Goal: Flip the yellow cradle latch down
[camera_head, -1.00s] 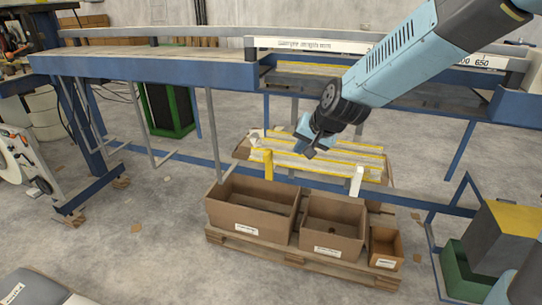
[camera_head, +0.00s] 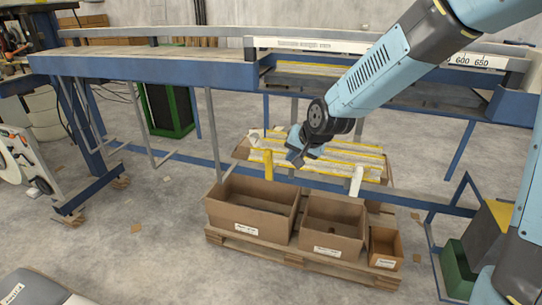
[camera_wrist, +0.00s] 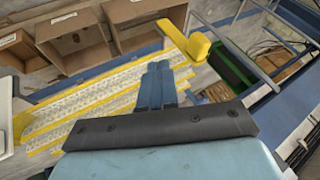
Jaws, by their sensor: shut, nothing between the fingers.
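The yellow cradle latch (camera_head: 268,165) stands upright like a short post at the front left of the cradle of yellow-edged strips (camera_head: 340,155). In the wrist view the latch (camera_wrist: 199,45) shows at the upper right, beyond and to the right of my fingertips. My gripper (camera_head: 297,159) is shut and empty, over the strips and a little to the right of the latch. A gap shows between them in both views. The shut fingers (camera_wrist: 157,76) point up the wrist view. A white latch-like post (camera_head: 356,181) stands at the cradle's right end.
Open cardboard boxes (camera_head: 225,210) stand on a wooden pallet in front of the cradle. A blue workbench frame (camera_head: 160,71) runs behind and above, with a blue crossbar by the cradle. A green bin (camera_head: 165,108) stands behind at left.

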